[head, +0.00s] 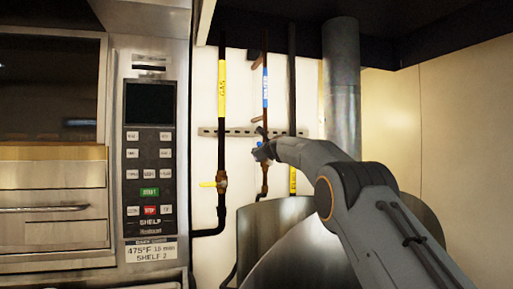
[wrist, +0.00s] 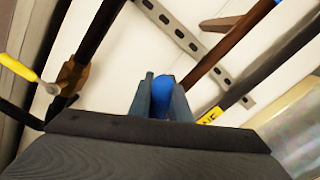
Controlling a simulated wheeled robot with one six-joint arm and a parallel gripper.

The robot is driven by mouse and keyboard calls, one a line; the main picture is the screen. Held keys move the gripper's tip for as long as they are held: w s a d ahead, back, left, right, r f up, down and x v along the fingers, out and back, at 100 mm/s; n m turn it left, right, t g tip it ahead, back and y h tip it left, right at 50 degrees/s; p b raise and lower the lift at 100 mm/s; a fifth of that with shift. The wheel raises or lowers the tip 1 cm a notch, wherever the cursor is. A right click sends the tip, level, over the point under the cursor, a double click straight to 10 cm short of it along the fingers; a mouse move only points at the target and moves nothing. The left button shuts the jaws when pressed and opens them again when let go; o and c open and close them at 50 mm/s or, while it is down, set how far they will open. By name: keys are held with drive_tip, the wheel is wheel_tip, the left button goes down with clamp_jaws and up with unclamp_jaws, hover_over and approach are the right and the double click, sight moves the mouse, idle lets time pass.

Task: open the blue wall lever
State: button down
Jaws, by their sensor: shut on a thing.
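The blue wall lever (wrist: 161,83) shows in the wrist view as a rounded blue end between my two fingers. In the head view a bit of the blue lever (head: 259,154) shows at my gripper (head: 264,148), on the copper-coloured pipe with the blue label (head: 265,88). My gripper (wrist: 162,97) is shut on the lever. The valve body and most of the lever are hidden behind my fingers and wrist, so I cannot tell the lever's full angle.
A black gas pipe with a yellow label (head: 221,88) and a yellow lever (head: 209,184) stands to the left. Another dark pipe (head: 291,90) runs close on the right. A slotted metal rail (head: 210,132) crosses behind them. A large metal kettle (head: 290,250) stands below my arm; an oven panel (head: 150,160) is at left.

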drive_tip(key=shift+d+m, duration=0.1)
drive_tip(key=shift+m, duration=0.2)
drive_tip(key=c, duration=1.6)
unclamp_jaws()
drive_tip(key=shift+c, duration=0.2)
drive_tip(key=shift+r, duration=0.1)
